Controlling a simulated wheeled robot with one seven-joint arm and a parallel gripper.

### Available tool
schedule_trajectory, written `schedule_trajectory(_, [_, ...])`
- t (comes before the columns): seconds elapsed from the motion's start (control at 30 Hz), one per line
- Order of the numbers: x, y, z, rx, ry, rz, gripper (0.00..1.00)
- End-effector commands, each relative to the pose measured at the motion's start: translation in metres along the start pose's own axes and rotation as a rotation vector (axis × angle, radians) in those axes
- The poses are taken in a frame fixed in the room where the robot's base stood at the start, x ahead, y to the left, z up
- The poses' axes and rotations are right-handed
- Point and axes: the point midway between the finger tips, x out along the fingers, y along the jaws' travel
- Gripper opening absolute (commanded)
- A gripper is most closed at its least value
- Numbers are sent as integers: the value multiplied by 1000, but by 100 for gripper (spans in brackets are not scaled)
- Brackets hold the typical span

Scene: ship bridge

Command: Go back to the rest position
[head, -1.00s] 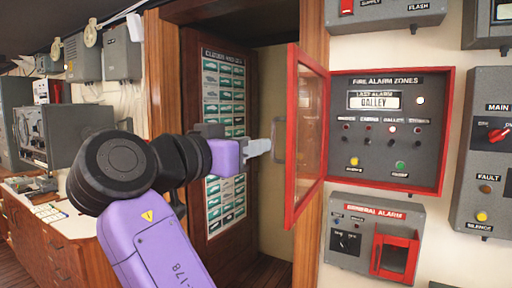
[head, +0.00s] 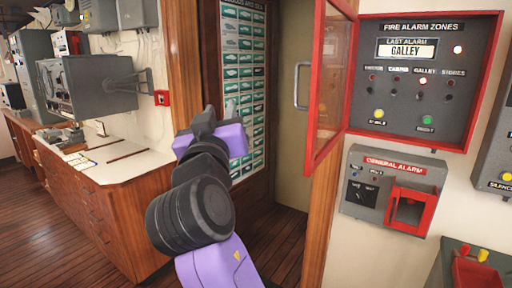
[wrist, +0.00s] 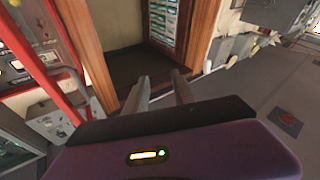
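My gripper (head: 222,110) is raised in front of the chart of green pictures, left of the fire alarm panel and apart from its open door. In the wrist view my gripper (wrist: 160,88) shows two grey fingers standing apart with nothing between them. The fire alarm panel (head: 453,112) hangs on the wall at the right, with its red-framed glass door (head: 331,80) swung open to the left. Its display reads GALLEY, and a red light glows in the galley column.
A general alarm box (head: 361,212) hangs below the panel. A wooden post (head: 328,225) stands beside the doorway (head: 292,165). A wooden counter (head: 100,215) with grey equipment (head: 90,88) is at the left. Open floor (head: 40,235) shows at the lower left.

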Motion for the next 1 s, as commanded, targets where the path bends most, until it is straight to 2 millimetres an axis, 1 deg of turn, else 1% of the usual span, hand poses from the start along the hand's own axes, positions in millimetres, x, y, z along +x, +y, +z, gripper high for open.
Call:
schedule_trajectory(0.03, [-10,-6,26,-2,1,-42,31])
schedule_trajectory(0.1, [-26,-12,52,3,15,-96,31])
schedule_trajectory(0.17, [-40,-15,74,10,25,-136,31])
schedule_trajectory(0.23, [-59,-17,99,22,33,-176,31])
schedule_trajectory(0.27, [-67,-16,109,28,37,-190,31])
schedule_trajectory(0.3, [-79,-15,123,35,39,-208,31])
schedule_trajectory(0.37, [-97,-12,142,50,43,-231,31])
schedule_trajectory(0.5, [-142,0,181,85,46,-267,31])
schedule_trajectory(0.67, [-196,21,219,127,39,-283,31])
schedule_trajectory(0.7, [-210,28,227,138,35,-284,31])
schedule_trajectory(0.83, [-256,50,250,170,18,-277,31])
schedule_trajectory(1.0, [-315,83,270,207,-14,-252,31])
